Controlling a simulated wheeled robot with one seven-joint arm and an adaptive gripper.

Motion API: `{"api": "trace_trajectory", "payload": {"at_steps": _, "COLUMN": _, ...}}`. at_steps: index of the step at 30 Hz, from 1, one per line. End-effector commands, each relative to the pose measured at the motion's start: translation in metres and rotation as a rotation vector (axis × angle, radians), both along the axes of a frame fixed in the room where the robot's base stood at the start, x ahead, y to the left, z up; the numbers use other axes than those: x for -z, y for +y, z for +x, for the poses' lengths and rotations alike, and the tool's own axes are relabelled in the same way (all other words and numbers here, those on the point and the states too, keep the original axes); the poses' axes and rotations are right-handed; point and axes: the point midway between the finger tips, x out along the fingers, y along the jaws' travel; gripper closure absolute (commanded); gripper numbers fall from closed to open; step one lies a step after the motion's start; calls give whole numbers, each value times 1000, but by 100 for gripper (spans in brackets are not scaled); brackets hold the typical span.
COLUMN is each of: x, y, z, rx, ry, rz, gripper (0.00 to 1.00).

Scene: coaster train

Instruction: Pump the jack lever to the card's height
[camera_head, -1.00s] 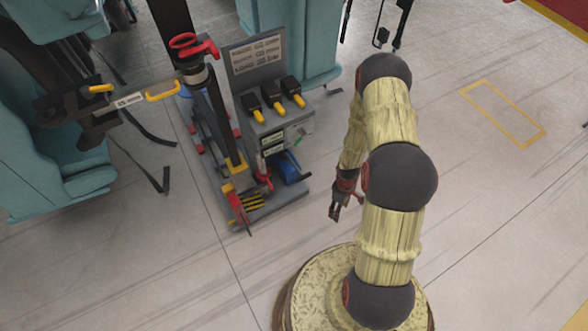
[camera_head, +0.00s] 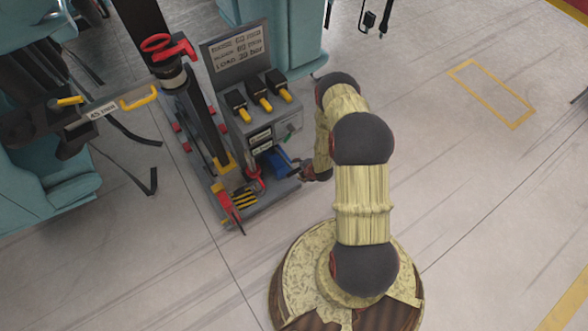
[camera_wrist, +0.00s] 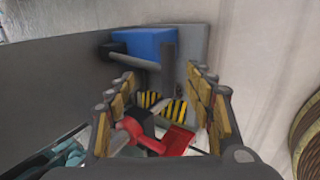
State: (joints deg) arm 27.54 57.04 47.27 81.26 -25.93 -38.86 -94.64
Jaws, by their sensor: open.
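The jack stands left of centre in the head view, with a grey base (camera_head: 262,208) and a dark mast (camera_head: 205,125). A grey panel behind it bears a card (camera_head: 238,50) with several lines of print, mostly too small to read; the last looks like a load. Low on the jack are a red lever-like part (camera_head: 229,207), a smaller red part (camera_head: 254,178) and a blue block (camera_head: 281,160). My gripper (camera_head: 306,172) is beside the base's right side, close to the blue block. In the wrist view my gripper (camera_wrist: 160,92) is open and empty; red parts (camera_wrist: 178,138) show beyond its fingers.
Black-and-yellow striped pieces (camera_head: 244,198) lie beside the red parts. Several black-and-yellow handles (camera_head: 260,95) stand on the console. An arm with yellow handles (camera_head: 140,98) reaches left from the mast toward teal seats (camera_head: 40,190). The floor (camera_head: 440,150) on the right is clear.

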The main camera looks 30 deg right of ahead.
Motion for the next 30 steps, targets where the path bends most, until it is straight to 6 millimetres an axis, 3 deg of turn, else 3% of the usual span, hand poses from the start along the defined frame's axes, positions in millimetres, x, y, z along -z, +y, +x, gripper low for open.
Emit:
{"api": "trace_trajectory", "payload": {"at_steps": 6, "x": 32, "y": 2, "z": 18, "rx": 0, "ry": 1, "rz": 1, "gripper": 47}}
{"api": "trace_trajectory", "payload": {"at_steps": 13, "x": 55, "y": 2, "z": 33, "rx": 1, "ry": 2, "rz": 2, "gripper": 47}}
{"api": "trace_trajectory", "payload": {"at_steps": 25, "x": 59, "y": 2, "z": 38, "rx": 3, "ry": 3, "rz": 3, "gripper": 47}}
{"api": "trace_trajectory", "payload": {"at_steps": 30, "x": 59, "y": 2, "z": 38, "rx": 3, "ry": 3, "rz": 2, "gripper": 56}}
